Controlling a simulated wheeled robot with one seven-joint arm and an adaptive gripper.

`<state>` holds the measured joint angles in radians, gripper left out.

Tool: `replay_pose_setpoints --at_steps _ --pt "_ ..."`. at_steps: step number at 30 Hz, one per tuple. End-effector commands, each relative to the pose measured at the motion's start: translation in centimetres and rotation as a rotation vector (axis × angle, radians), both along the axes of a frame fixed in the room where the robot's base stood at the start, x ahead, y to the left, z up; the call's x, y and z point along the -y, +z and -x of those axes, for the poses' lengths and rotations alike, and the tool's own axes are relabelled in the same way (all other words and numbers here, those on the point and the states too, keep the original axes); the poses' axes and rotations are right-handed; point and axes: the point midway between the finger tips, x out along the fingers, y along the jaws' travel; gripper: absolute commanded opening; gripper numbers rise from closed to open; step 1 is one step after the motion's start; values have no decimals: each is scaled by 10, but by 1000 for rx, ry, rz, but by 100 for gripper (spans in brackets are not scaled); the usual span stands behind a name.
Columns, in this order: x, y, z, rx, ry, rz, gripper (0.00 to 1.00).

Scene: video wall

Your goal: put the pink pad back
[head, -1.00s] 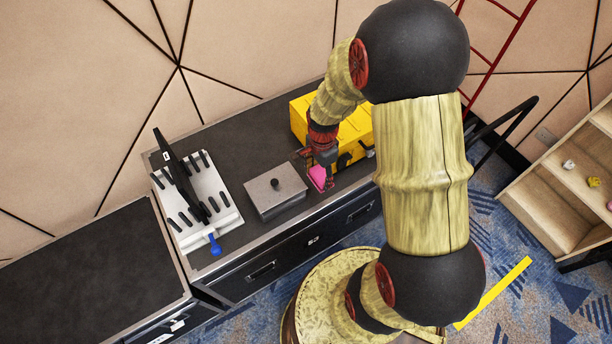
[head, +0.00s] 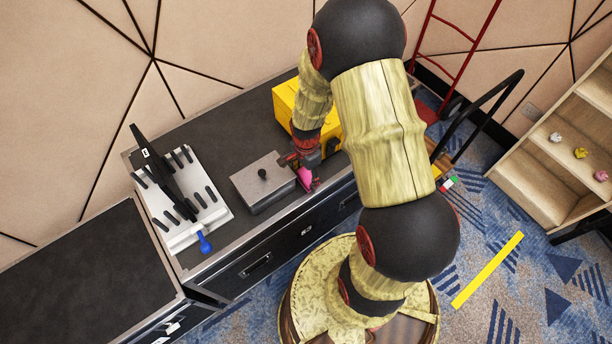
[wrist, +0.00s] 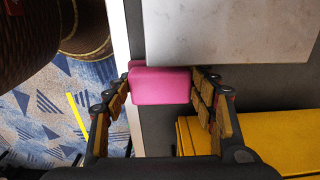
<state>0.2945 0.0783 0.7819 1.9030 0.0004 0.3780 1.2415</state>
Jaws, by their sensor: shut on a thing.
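The pink pad (head: 306,178) is a small block beside the grey metal box, near the front edge of the dark-topped case counter. It also shows in the wrist view (wrist: 161,87), between the two fingers. My gripper (head: 303,166) is shut on the pad, one finger on each side, as the wrist view (wrist: 163,84) shows. I cannot tell whether the pad touches the counter. The grey box (head: 250,188) has a dark knob on its lid, and the lid's edge (wrist: 230,32) lies close against the pad in the wrist view.
A yellow case (head: 288,104) stands behind my gripper. A white rack (head: 208,224) with black pegs, a black upright panel (head: 160,172) and a blue-handled part (head: 204,243) stands at left. A wooden shelf (head: 540,170) is at right. Counter between rack and wall is clear.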

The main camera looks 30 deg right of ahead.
Motion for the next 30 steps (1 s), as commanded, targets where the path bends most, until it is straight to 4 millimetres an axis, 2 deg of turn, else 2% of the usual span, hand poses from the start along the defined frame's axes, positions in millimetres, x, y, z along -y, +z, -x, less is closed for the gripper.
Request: replay_pose_setpoints --at_steps 7,8,17,26,30 --pt "0 -2 0 0 0 0 36" --pt "0 -2 0 0 0 0 57" --pt "0 -2 0 0 0 0 74" --pt "0 -1 0 0 0 0 74" --pt "0 8 -1 1 0 0 74"
